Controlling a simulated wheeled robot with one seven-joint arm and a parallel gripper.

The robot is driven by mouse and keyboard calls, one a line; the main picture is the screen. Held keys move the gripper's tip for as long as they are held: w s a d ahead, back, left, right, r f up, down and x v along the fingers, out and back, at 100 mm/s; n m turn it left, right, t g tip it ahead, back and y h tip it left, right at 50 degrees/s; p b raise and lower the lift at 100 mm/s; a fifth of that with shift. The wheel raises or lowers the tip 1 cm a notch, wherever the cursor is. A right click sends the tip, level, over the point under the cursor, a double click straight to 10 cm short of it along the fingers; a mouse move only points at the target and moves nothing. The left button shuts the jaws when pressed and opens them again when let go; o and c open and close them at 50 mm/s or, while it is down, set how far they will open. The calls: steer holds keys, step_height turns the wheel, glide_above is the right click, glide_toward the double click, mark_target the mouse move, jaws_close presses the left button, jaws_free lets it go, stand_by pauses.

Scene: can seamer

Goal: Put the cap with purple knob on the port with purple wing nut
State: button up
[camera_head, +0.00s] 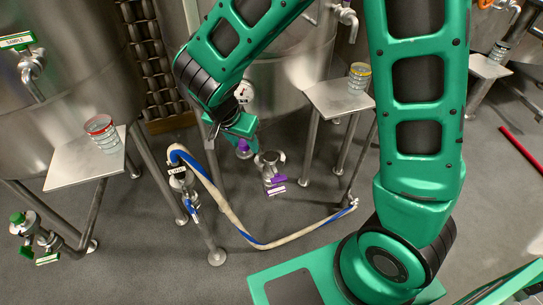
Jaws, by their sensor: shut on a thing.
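My gripper (242,137) points down from the end of my green arm, left of the picture's middle. It is shut on the cap with purple knob (244,149), which hangs just below the fingers. The port with purple wing nut (268,161) is a metal fitting low on the middle tank, close to the right of the cap. Its purple wing nut (276,180) shows below its rim. The cap looks beside the port, not on it; I cannot tell whether they touch.
A blue and white hose (231,217) runs from a labelled fitting (181,181) across the floor in front of the port. Small shelves with jars stand left (82,163) and right (337,101). A green-knobbed fitting (25,221) is at far left. Metal tank legs (208,225) stand nearby.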

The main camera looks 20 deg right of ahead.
glide_above(272, 153)
steer(key=s+a, duration=0.1)
step_height(272, 153, down, 7)
steer(key=shift+s+f, duration=0.1)
steer(key=shift+f, duration=1.9)
steer(key=shift+f, duration=0.15)
steer(key=o, duration=1.2)
steer(key=v, duration=1.2)
steer(key=shift+a, duration=0.1)
